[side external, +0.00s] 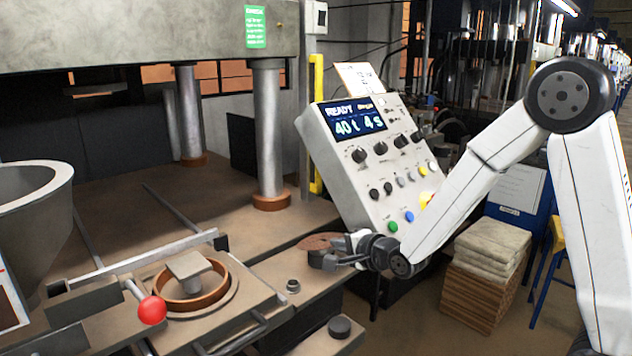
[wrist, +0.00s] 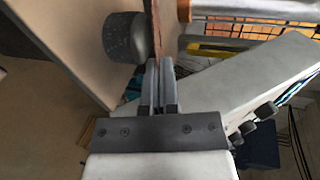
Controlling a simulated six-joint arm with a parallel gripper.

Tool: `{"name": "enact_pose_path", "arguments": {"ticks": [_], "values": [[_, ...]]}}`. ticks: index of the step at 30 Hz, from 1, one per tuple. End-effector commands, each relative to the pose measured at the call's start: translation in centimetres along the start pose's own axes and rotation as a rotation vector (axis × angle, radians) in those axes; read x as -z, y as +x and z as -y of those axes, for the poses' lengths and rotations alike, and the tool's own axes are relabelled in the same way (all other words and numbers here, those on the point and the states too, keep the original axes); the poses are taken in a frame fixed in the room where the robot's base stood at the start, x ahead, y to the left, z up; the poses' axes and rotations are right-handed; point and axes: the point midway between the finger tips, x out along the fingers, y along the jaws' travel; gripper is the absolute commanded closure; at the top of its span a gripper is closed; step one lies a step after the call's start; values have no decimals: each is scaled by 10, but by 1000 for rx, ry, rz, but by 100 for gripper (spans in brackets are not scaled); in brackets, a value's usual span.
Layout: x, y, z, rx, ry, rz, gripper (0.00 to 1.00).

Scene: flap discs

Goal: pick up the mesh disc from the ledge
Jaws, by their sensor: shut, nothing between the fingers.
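The mesh disc (side external: 315,242) is a thin brown round disc. It lies flat on a short dark round block (side external: 317,260) near the right end of the ledge (side external: 270,277). In the wrist view the disc (wrist: 164,28) shows edge-on as a brown strip beside the speckled dark block (wrist: 124,38). My gripper (side external: 337,252) is at the disc's right side, level with it. In the wrist view the fingers (wrist: 160,62) are together, with tips at the disc's near edge. Nothing shows held; whether the tips touch the disc I cannot tell.
A tilted control panel (side external: 375,160) stands close behind my gripper. A small metal fitting (side external: 293,286) and a dark puck (side external: 340,327) are nearby. A red-knobbed lever (side external: 151,310) and a ring mould (side external: 190,300) are at left. The press column (side external: 268,130) rises behind.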

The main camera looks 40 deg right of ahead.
Motion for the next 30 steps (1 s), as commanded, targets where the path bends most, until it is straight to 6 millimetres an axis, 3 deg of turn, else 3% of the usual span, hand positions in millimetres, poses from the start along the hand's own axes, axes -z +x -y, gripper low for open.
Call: {"name": "enact_pose_path", "arguments": {"ticks": [30], "values": [[0,-8,28,3,0,0,100]]}}
